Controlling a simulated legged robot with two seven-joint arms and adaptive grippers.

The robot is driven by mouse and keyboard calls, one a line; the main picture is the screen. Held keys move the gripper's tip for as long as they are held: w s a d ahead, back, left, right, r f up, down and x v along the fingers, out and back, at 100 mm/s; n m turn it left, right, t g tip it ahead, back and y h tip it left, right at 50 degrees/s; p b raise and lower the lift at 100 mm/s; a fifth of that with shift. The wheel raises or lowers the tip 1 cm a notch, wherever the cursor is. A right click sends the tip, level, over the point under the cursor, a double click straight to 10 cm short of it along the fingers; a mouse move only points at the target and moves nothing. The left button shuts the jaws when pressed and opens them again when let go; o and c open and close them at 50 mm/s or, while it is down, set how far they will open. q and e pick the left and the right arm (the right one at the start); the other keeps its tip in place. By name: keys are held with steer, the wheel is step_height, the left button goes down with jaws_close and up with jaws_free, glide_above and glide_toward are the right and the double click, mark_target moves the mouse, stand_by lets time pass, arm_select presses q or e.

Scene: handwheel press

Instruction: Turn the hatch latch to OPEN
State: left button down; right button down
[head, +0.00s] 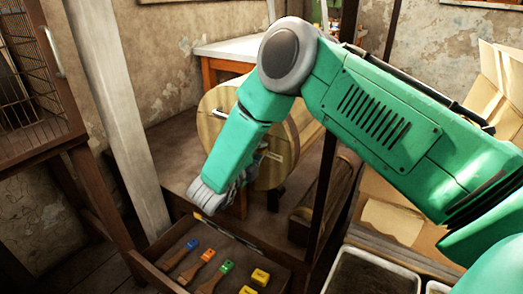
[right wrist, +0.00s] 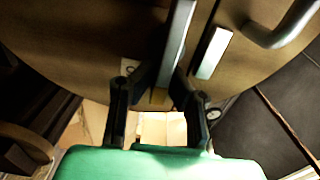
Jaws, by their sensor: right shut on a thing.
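The hatch is a round wooden disc (head: 283,150), partly hidden behind my right arm in the head view. It fills the upper part of the right wrist view (right wrist: 90,55). The latch (right wrist: 180,35) is a straight pale metal bar, standing nearly upright and slightly tilted in the right wrist view. My right gripper (right wrist: 165,90) is shut on the latch, with one dark finger on each side of its lower end. In the head view my right gripper (head: 222,195) is at the disc's lower left, and the grip is hidden. A small label with a round mark (right wrist: 128,67) shows left of the latch.
A pale plate (right wrist: 212,53) and a curved metal handle (right wrist: 285,25) are on the disc, right of the latch. Below my gripper is an open drawer (head: 228,243) with several coloured brushes and yellow blocks. A dark post (head: 322,195) stands close right of the disc.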

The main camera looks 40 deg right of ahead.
steer(key=shift+a+f, duration=0.15)
steer(key=shift+a, duration=0.2)
steer(key=c, duration=1.6)
jaws_free()
steer(key=shift+w+a, duration=0.1)
arm_select(q)
steer(key=shift+a+f, duration=0.15)
steer(key=shift+a, duration=0.15)
arm_select(e)
steer(key=shift+a+r, duration=0.1)
steer(key=shift+r, duration=0.1)
steer(key=shift+a, duration=0.1)
arm_select(q)
steer(key=shift+d, duration=0.2)
arm_select(e)
steer(key=v, duration=1.2)
steer(key=shift+f, duration=0.2)
